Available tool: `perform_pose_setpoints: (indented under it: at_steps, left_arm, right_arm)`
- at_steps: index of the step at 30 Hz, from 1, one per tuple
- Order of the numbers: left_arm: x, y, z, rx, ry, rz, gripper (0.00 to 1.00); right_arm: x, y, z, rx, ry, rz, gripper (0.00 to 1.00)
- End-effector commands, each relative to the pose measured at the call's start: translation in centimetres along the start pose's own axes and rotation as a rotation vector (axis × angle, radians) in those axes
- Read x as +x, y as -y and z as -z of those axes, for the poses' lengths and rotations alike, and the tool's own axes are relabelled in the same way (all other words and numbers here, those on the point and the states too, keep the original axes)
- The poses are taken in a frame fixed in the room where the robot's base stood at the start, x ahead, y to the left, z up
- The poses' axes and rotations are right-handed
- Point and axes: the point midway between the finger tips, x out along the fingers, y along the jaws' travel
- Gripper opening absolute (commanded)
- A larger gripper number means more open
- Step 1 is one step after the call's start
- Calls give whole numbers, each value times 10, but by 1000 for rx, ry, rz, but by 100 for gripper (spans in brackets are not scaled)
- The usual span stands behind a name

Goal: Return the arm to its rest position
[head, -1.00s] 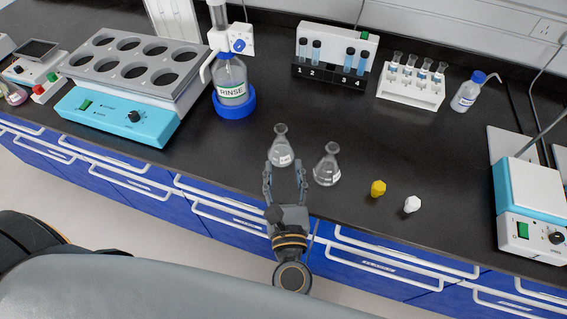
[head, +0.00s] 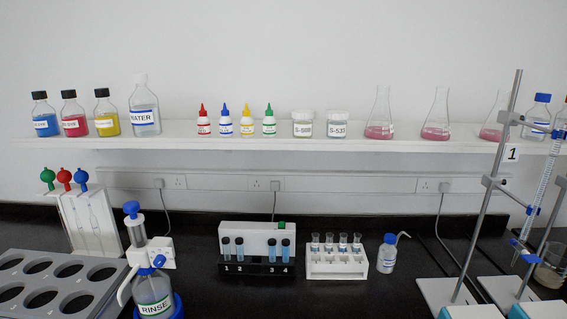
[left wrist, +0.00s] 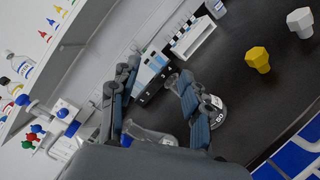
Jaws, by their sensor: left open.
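My left gripper (left wrist: 158,72) shows in the left wrist view with its two dark fingers spread apart and nothing gripped. A clear glass flask (left wrist: 150,136) shows low between the fingers, partly hidden by the gripper body. A second clear flask (left wrist: 217,112) with a white label stands on the black bench behind the right-hand finger, which covers part of it. Neither arm shows in the current head view. My right gripper is in no current frame.
A yellow stopper (left wrist: 258,59) and a white stopper (left wrist: 300,22) are on the bench. The head view shows a bottle shelf (head: 280,144), a RINSE bottle (head: 154,295), a numbered tube rack (head: 257,268), a white tube rack (head: 337,263) and a stand (head: 487,190).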

Motion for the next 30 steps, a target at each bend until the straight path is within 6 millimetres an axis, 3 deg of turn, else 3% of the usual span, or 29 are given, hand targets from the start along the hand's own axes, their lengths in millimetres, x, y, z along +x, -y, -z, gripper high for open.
perform_pose_setpoints:
  at_steps: [5, 9, 12, 19, 26, 30]
  left_arm:
    - [-24, 44, 5, 570, 181, 316, 47]
    - [-63, 76, 39, 977, 314, 598, 47]
    - [-94, 88, 69, 1189, 395, 789, 47]
    - [-157, 88, 124, 1460, 535, 1135, 47]
    - [-214, 70, 164, 1586, 652, 1433, 47]
    - [-205, 110, 181, 1567, 665, 1431, 47]
  right_arm:
    - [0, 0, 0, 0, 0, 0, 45]
    - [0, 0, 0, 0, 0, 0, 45]
    - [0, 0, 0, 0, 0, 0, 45]
    - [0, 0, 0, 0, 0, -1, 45]
    - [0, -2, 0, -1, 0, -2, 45]
    - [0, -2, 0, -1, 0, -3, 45]
